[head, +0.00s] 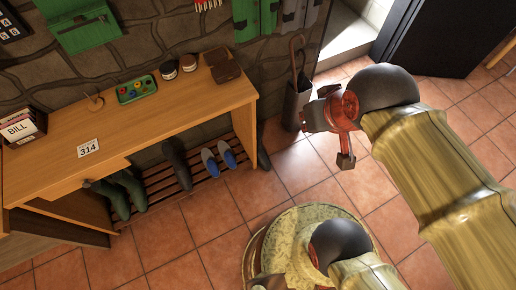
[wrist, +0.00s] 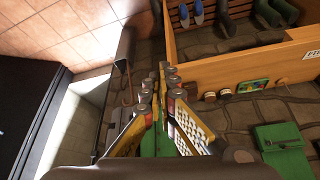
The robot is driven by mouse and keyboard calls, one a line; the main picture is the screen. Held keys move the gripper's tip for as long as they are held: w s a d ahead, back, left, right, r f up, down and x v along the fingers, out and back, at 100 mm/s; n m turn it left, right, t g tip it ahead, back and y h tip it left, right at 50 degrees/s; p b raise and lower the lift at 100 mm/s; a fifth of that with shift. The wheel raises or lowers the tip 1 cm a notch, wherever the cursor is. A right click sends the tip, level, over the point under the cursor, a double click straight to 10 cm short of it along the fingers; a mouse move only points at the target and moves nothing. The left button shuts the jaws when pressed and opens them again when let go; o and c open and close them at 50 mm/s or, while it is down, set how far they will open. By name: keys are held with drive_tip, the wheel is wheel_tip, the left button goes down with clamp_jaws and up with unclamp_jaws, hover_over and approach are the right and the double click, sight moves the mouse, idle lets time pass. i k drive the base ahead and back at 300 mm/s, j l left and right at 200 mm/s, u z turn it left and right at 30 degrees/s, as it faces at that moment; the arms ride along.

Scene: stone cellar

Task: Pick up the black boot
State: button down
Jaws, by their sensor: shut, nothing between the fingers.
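The black boot (head: 175,160) stands on the slatted rack under the wooden counter, between green boots and blue-grey slippers.
The wooden counter (head: 150,125) overhangs the slatted rack (head: 160,188). Green boots (head: 130,187) stand left of the boot, slippers (head: 210,162) right of it. An umbrella stand (head: 293,104) is beyond the counter's right end. The tiled floor (head: 205,212) before the rack is clear.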

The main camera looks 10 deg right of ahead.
sight(263, 160)
drive_tip(key=l+u, duration=0.3)
drive_tip(key=l, duration=0.8)
drive_tip(key=k+l+u, duration=0.1)
drive_tip(key=l+u, duration=0.15)
drive_tip(key=l, duration=0.8)
